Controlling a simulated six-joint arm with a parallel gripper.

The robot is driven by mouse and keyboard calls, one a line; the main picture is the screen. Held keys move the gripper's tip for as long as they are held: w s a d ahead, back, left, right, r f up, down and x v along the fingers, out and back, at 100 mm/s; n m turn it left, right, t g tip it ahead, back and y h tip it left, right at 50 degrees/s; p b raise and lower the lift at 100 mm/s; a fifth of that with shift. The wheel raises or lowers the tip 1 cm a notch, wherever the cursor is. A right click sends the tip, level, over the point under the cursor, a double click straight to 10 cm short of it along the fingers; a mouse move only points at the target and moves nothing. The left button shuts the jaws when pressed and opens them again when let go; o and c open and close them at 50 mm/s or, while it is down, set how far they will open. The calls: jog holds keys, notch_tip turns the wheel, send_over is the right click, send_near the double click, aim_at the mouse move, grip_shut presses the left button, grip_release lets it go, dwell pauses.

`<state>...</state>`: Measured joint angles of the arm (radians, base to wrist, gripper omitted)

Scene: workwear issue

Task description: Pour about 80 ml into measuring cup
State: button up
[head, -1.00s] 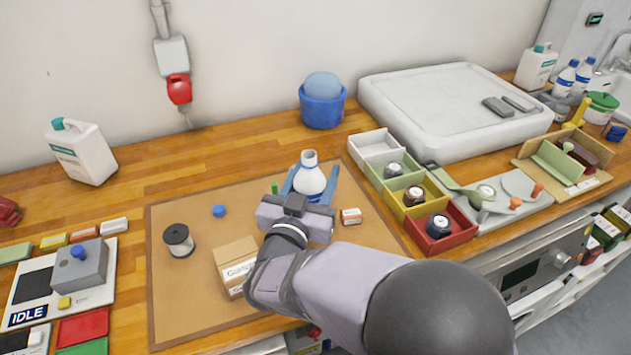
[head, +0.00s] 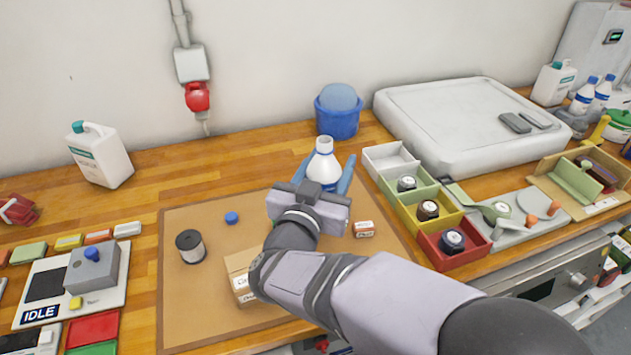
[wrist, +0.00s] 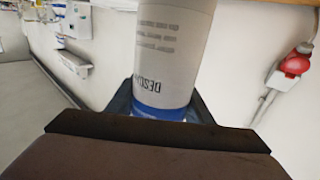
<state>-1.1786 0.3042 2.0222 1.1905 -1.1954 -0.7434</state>
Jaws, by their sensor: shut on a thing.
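A white bottle with a blue band (head: 323,168) is held between the blue fingers of my gripper (head: 324,182), above the brown mat. Its narrow neck points up, roughly upright, and no cap shows on it. In the wrist view the bottle (wrist: 175,45) stands between the fingers, with dark print that reads upside down and a blue band low on it. A blue cap (head: 232,217) lies on the mat to the left. I cannot make out a measuring cup; my gripper and arm hide part of the mat.
On the mat (head: 200,300) are a dark spool (head: 190,246), a cardboard box (head: 240,275) partly behind my arm, and a small labelled box (head: 364,229). Coloured bins (head: 452,262) stand to the right. A blue bucket (head: 337,118) stands behind. The mat's front left is clear.

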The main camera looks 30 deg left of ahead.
jog(key=w+a+r+n+g+y+p, duration=0.35)
jog(key=w+a+r+n+y, duration=0.25)
jog(key=w+a+r+y, duration=0.45)
jog(key=w+d+f+n+g+y, duration=0.1)
jog(key=w+d+f+n+g, duration=0.25)
jog(key=w+d+f, duration=0.45)
notch_tip(320, 180, down, 13)
jog(key=w+a, duration=0.1)
jog(key=a, duration=0.1)
jog(key=shift+w+p, duration=0.3)
jog(key=shift+w, duration=0.05)
jog(key=shift+a+f, duration=0.1)
dwell(0.5)
